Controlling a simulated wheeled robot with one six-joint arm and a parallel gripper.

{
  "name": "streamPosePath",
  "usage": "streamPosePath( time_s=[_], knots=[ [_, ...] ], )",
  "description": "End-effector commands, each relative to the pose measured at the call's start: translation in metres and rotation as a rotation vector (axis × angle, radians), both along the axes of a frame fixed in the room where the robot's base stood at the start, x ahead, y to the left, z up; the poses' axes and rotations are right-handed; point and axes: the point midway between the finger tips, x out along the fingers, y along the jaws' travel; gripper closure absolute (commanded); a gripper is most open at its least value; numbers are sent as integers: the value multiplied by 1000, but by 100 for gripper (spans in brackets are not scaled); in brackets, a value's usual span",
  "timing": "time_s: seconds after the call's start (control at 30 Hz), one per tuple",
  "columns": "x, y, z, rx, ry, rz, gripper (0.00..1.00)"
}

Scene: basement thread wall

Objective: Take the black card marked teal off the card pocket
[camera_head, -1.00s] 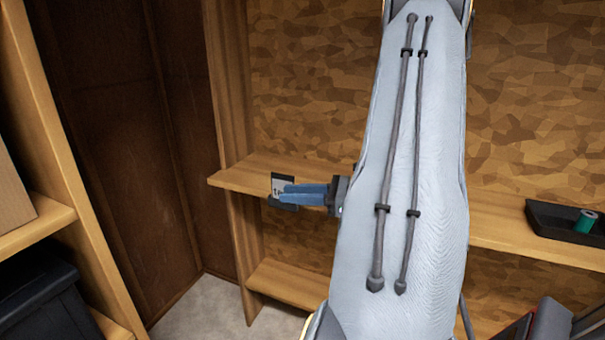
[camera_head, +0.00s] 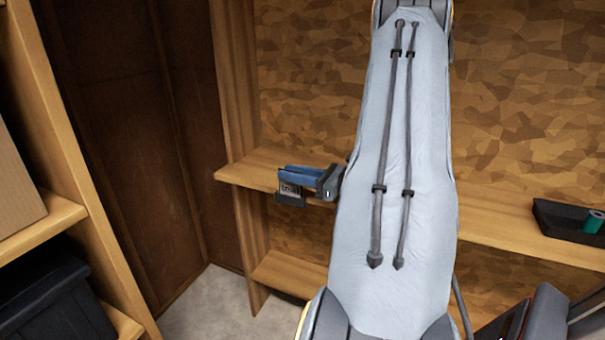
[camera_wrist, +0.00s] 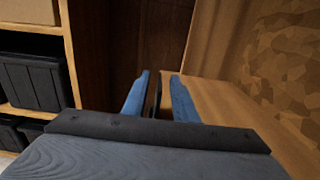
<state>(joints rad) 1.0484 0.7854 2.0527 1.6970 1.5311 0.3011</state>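The black card marked teal (camera_head: 290,188) stands upright in the dark card pocket (camera_head: 291,200) at the left end of the wooden shelf. Its pale label shows below my fingers; its upper part is hidden by them. My gripper (camera_head: 299,171) is at the card's upper part, its blue fingers pointing left along the shelf. In the wrist view, the fingers of my gripper (camera_wrist: 159,90) are apart. A thin dark edge, apparently the card (camera_wrist: 157,95), stands between them, with gaps showing beside it. I cannot tell whether either finger touches it.
The wooden shelf (camera_head: 490,222) runs along the patterned back wall. A black tray (camera_head: 560,215) with a teal spool (camera_head: 593,222) sits at its right. A side rack at the left holds a cardboard box (camera_head: 15,185) and a black bin (camera_head: 50,305).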

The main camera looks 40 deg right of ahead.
Motion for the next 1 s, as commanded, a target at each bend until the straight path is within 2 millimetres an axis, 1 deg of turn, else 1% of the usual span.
streamPosePath(
  time_s=[0.13,0.37,0.5,0.53,0.77,1.0],
  knots=[
    [6,3,0,0,0,1,74],
    [6,4,0,0,0,2,74],
    [6,4,0,0,0,2,98],
    [6,4,0,0,0,2,100],
    [6,4,1,0,0,2,100],
    [6,4,16,-1,0,3,100]
  ],
)
